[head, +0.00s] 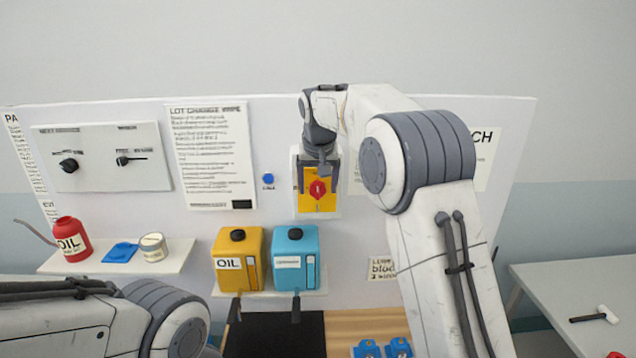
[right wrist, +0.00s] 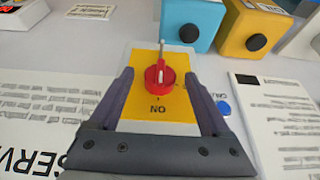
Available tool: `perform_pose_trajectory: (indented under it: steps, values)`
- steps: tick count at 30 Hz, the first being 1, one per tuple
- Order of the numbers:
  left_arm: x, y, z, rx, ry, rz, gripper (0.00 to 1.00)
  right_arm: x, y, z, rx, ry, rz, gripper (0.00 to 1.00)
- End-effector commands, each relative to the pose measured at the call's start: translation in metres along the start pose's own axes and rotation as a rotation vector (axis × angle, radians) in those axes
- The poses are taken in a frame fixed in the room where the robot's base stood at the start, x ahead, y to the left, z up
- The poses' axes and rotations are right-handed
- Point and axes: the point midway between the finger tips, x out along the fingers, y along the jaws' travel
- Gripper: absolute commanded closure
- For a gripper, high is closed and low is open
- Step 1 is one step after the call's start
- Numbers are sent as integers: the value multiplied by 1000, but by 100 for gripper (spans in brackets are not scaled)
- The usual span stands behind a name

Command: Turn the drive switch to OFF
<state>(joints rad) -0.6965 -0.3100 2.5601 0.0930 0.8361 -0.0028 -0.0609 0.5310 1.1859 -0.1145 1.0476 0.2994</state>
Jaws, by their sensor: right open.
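The drive switch is a red rotary knob (head: 317,190) on a yellow plate (head: 306,206) fixed to the white board. The word ON shows on the yellow plate (right wrist: 178,113) on the near side of the knob. My right gripper (right wrist: 158,82) is open, with one finger on each side of the knob. Contact cannot be told. In the head view, my right gripper (head: 318,171) partly hides the plate's top. My left gripper is out of view; only its arm shows.
A blue button (head: 268,179) is left of the switch. Below stand a yellow OIL canister (head: 238,262) and a blue canister (head: 296,262). A left shelf (head: 110,264) bears a red OIL can (head: 71,240) and a tin (head: 153,247). A grey table (head: 580,290) stands right.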

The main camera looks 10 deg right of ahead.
Motion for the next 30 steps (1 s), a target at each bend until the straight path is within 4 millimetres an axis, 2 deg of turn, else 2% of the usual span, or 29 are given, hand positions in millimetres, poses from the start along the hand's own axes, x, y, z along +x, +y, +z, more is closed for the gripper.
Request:
perform_pose_trajectory:
  steps: [5, 12, 17, 18, 19, 30]
  values:
    - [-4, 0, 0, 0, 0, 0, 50, 9, 0, 0, 0, 0, 0, 19]
    - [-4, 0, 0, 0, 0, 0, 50, 10, 0, 0, 0, 1, 0, 19]
    - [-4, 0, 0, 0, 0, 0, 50, 10, 0, 0, 0, 1, -1, 80]
    - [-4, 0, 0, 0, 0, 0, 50, 10, 0, 0, 0, 1, -1, 95]
    - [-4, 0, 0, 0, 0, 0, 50, 10, 0, 0, 0, 1, -1, 100]
    - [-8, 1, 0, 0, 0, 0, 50, 9, -3, 0, -28, 1, 58, 100]
